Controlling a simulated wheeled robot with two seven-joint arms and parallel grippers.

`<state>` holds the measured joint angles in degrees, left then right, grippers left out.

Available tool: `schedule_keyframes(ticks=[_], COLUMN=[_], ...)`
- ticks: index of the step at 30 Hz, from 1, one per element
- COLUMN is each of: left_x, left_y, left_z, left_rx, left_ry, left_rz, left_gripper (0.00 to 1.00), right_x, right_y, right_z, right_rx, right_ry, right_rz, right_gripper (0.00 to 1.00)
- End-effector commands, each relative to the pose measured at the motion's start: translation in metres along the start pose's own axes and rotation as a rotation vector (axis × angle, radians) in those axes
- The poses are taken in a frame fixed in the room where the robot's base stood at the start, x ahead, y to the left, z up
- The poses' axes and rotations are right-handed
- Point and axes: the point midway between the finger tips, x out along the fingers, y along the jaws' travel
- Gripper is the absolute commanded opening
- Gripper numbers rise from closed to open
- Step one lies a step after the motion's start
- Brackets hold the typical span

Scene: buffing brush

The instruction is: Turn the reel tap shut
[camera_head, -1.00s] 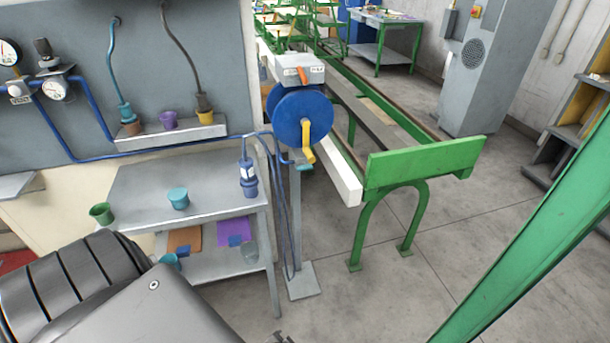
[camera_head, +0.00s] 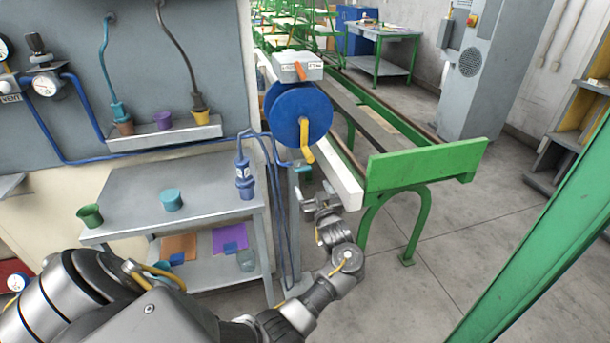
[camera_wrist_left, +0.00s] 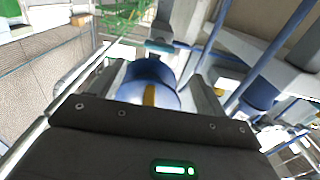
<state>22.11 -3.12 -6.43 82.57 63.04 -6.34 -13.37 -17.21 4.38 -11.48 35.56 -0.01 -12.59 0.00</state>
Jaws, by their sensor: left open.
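The blue hose reel (camera_head: 300,112) stands on a grey post, with a yellow crank (camera_head: 307,142) on its face. A small teal part (camera_head: 301,168), which looks like the tap, sits just below the reel at the post; its turn position is too small to tell. My left gripper (camera_head: 318,193) is open and empty, pointing up below and slightly right of that part, apart from it as far as I can see. In the left wrist view the blue reel (camera_wrist_left: 150,80) shows between the open fingers, with a teal piece (camera_wrist_left: 160,47) beyond. My right gripper is out of view.
A grey box (camera_head: 297,66) with an orange lever tops the post. A grey bench (camera_head: 140,195) with cups stands left, and blue hoses (camera_head: 280,215) hang beside the post. A green-ended rail frame (camera_head: 425,165) stands close right. Open floor lies at the lower right.

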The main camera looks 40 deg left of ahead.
Motion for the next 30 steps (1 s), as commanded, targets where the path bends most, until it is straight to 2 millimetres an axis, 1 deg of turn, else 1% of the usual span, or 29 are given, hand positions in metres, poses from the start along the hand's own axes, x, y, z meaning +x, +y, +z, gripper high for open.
schedule_keyframes(ticks=[3,9,15,20,27,28,30], left_x=[0.024,0.060,0.085,0.091,0.092,0.092,0.092], left_y=[-0.001,-0.001,-0.001,-0.001,-0.001,-0.001,-0.001], left_z=[-0.002,-0.001,0.000,0.001,0.001,0.001,0.001], left_rx=[0.005,0.004,0.002,0.001,0.001,0.001,0.001], left_ry=[0.001,0.000,-0.001,-0.002,-0.002,-0.002,-0.002], left_rz=[-0.003,-0.001,-0.001,0.000,0.000,0.000,0.000], left_gripper=[0.75,0.75,0.75,0.75,0.75,0.72,0.63], right_x=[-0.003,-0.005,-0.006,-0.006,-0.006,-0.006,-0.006], right_y=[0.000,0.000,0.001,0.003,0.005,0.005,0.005], right_z=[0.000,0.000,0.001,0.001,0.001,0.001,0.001], right_rx=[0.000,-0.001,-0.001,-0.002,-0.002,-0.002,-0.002], right_ry=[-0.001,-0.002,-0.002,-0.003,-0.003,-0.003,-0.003], right_rz=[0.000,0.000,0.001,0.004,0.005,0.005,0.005], right_gripper=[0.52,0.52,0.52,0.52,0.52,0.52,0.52])
